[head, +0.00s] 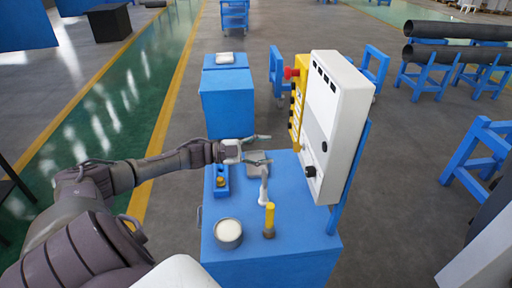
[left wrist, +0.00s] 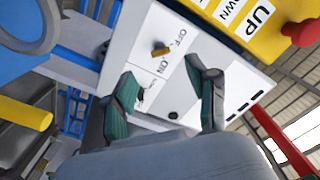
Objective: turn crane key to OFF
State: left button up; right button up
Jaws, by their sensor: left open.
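The crane key (left wrist: 160,50) is a small brass-coloured key on a white panel face, between printed OFF and ON labels, in the left wrist view. The white control box (head: 335,110) stands upright at the right of the blue table in the head view; I cannot make out the key there. My left gripper (head: 262,148) is open and empty, above the table and left of the box. In the left wrist view its two dark fingers (left wrist: 165,92) are spread towards the panel, with the key beyond them and apart from them. My right gripper is not in view.
A yellow panel (head: 297,100) with a red knob (head: 291,72) runs along the box's edge. On the blue table (head: 270,272) stand a round can (head: 228,233), a yellow-handled tool (head: 269,215) and a blue box with a yellow button (head: 221,181). A blue cabinet (head: 228,105) stands behind.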

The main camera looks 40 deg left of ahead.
pick_arm(q)
jog(key=shift+v, duration=1.45)
